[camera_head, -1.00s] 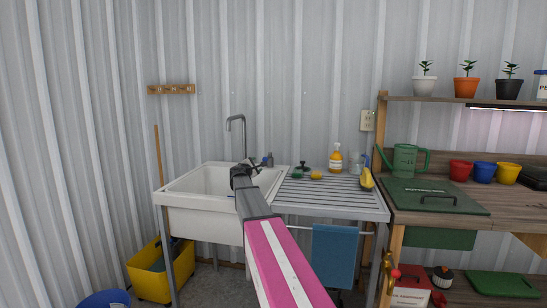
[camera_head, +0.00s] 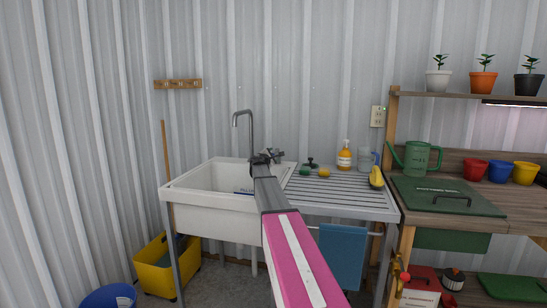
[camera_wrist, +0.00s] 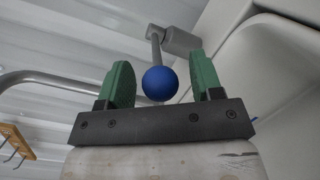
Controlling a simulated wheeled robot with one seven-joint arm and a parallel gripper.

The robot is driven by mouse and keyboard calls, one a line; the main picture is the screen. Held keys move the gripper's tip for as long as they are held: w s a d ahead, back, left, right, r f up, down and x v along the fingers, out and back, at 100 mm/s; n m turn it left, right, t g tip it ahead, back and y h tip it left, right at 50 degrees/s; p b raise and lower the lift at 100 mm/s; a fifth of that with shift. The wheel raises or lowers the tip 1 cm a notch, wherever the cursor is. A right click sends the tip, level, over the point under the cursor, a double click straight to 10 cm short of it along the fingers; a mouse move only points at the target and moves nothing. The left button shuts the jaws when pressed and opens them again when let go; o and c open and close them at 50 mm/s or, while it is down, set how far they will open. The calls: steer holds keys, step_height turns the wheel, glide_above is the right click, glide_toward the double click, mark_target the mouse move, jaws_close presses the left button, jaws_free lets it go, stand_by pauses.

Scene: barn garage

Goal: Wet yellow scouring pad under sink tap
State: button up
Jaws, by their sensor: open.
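The yellow scouring pad appears to be the small yellow piece (camera_head: 324,172) on the slatted drainboard (camera_head: 340,203), right of the sink. The white sink (camera_head: 205,212) has a tall curved metal tap (camera_head: 243,125) at its back; whether water runs cannot be made out. My gripper (camera_head: 267,157) reaches over the sink's back right part, just right of the spout. In the wrist view my gripper (camera_wrist: 161,75) has its green fingers apart. A blue ball knob (camera_wrist: 160,83) on a grey lever shows between them in the picture; contact is not visible. The metal spout (camera_wrist: 60,76) passes at left.
A small green item (camera_head: 305,171), a soap bottle (camera_head: 344,156) and a yellow curved object (camera_head: 376,177) stand or lie on the drainboard. A blue towel (camera_head: 342,255) hangs below. The workbench with a green watering can (camera_head: 417,158) adjoins at right. A yellow bucket (camera_head: 155,270) is below left.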

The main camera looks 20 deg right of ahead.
steer(key=shift+w+d, duration=0.5)
steer(key=shift+c, duration=0.2)
jaws_close()
steer(key=shift+s+d+n+t+y, duration=0.25)
steer(key=shift+d+n+t+y, duration=0.25)
steer(key=shift+y, duration=0.1)
steer(key=shift+s+d+n+t+y, duration=0.2)
steer(key=shift+d+n+t+y, duration=0.2)
steer(key=shift+n+t+y, duration=0.15)
steer(key=shift+o, duration=0.2)
jaws_free()
